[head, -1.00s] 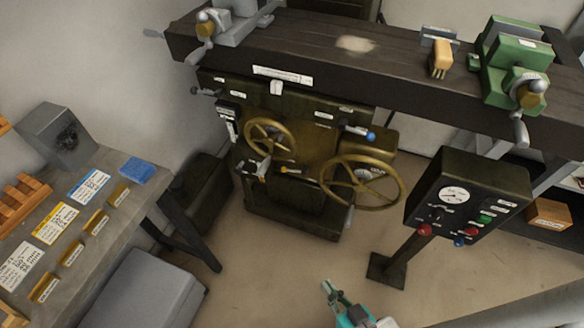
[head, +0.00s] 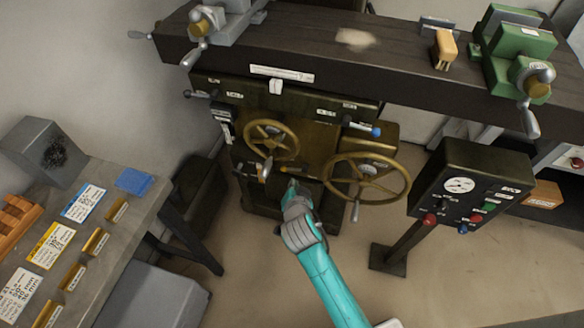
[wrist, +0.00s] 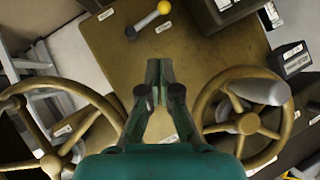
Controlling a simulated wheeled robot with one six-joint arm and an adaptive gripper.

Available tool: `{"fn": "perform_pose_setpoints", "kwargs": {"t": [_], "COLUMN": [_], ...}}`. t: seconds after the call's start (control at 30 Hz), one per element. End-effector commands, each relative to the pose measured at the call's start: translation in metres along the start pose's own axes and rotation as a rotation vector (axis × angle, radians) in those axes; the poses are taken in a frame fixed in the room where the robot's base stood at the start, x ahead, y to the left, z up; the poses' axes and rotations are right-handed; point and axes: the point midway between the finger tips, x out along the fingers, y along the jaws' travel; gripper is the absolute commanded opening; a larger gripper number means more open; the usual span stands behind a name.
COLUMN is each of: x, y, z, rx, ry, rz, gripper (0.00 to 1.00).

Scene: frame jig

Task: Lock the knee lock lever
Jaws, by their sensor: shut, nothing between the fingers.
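A short lever with a yellow ball knob (wrist: 163,8) shows at the top of the wrist view, on the olive machine front between two brass handwheels. A small label sits beside it, too small to read, so I cannot confirm it is the knee lock lever. In the head view my gripper mostly hides that spot. My gripper (head: 292,184) is in front of the machine, between and below the handwheels. In the wrist view its fingers (wrist: 158,68) are shut and empty, pointing toward the lever, apart from it in the picture.
The small handwheel (head: 271,140) and large handwheel (head: 366,180) flank my gripper closely. A blue-knobbed lever (head: 374,131) sticks out above the large wheel. A control box (head: 471,184) on a post stands right, a workbench (head: 112,178) left. The floor in front is clear.

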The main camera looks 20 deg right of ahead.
Motion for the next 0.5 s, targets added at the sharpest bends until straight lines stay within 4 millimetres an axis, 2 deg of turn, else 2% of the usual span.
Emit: {"fn": "perform_pose_setpoints", "kwargs": {"t": [0.1,0.27,0.37,0.5], "x": [0.008,0.015,0.026,0.05], "y": [-0.011,-0.014,-0.013,-0.013], "z": [-0.009,-0.012,-0.012,-0.012], "rx": [0.03,0.042,0.042,0.042], "ry": [0.008,0.011,0.01,0.01], "rz": [0.016,0.023,0.025,0.025], "gripper": [0.0,0.0,0.0,0.0]}}
